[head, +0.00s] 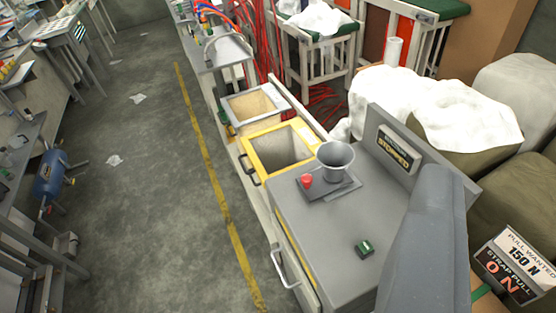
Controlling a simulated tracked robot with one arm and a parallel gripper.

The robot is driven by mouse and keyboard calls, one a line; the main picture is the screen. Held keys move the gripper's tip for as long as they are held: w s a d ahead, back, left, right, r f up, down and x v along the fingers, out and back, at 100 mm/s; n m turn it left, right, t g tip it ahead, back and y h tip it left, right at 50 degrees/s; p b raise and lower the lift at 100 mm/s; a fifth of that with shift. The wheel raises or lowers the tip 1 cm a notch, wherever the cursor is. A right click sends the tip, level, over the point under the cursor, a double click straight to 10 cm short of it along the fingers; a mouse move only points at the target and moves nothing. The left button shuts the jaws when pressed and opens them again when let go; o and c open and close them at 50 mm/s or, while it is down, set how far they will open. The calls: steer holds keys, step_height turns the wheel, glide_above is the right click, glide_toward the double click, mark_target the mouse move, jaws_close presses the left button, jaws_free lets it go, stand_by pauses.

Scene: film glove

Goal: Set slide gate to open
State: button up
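A grey cabinet (325,232) stands right of centre. On its top is a dark flat plate (346,190) with a grey funnel (336,160) and a red knob (307,181). This looks like the slide gate; whether it is open or shut I cannot tell. A sign reading STOPPED (399,149) is on the upright panel behind. A green switch (365,248) sits nearer on the cabinet top. A large grey shape at the lower right hides part of the cabinet top. My gripper's fingers are not in view.
A yellow-rimmed bin (249,164) and a grey-rimmed bin (232,112) stand beyond the cabinet. White cloth (462,115) covers bulky sacks at right. A sign (516,265) reads STRAP PULL 0 N. Grey floor (150,210) lies open left of the yellow line.

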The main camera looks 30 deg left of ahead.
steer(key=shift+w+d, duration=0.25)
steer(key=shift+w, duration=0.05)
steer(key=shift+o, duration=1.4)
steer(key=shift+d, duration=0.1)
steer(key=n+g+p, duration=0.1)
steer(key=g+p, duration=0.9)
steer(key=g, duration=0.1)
glide_above(307, 178)
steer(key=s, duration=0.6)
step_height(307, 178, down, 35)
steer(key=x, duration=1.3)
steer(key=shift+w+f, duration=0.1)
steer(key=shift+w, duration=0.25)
